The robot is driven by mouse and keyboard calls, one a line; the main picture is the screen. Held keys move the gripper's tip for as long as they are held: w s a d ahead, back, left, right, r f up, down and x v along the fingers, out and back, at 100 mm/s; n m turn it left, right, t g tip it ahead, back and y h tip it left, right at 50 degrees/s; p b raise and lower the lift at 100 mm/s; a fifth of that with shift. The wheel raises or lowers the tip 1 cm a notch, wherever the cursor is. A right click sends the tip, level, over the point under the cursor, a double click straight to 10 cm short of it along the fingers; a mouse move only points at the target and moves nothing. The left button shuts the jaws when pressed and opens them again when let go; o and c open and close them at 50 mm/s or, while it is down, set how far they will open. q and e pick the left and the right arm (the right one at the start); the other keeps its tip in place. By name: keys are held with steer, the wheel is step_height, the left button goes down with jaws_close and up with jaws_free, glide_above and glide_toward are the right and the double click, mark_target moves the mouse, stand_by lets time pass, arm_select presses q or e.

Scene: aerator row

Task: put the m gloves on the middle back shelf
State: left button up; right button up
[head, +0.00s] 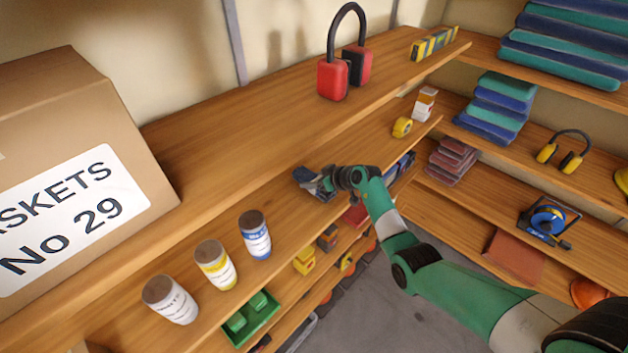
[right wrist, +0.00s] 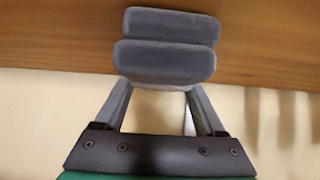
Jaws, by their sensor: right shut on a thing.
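My right gripper (head: 326,184) is shut on a folded grey-blue bundle (head: 306,179), which looks like a pair of gloves. No size mark on it is readable. In the right wrist view the bundle (right wrist: 165,45) shows as two rounded, stacked layers at the fingertips (right wrist: 163,82). In the head view the bundle is over the front part of the middle shelf (head: 290,215) along the long wall, below the top shelf; I cannot tell whether it touches the board. My left gripper is not in view.
Several cans (head: 255,235) stand on that shelf to the left; a yellow tape roll (head: 402,127) is to the right. The top shelf above carries a gaskets box (head: 70,180) and red ear defenders (head: 345,65). Lower shelves hold a green bin (head: 250,318). Board between cans and tape is largely bare.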

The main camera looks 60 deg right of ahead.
steer(key=o, duration=1.4)
steer(key=shift+f, duration=0.15)
steer(key=shift+s+r, duration=0.15)
steer(key=shift+r, duration=0.25)
steer(key=p+v, duration=0.2)
steer(key=v, duration=0.9)
steer(key=shift+s+a+r+p, duration=0.15)
steer(key=shift+s+p, duration=0.1)
steer(key=shift+p, duration=0.15)
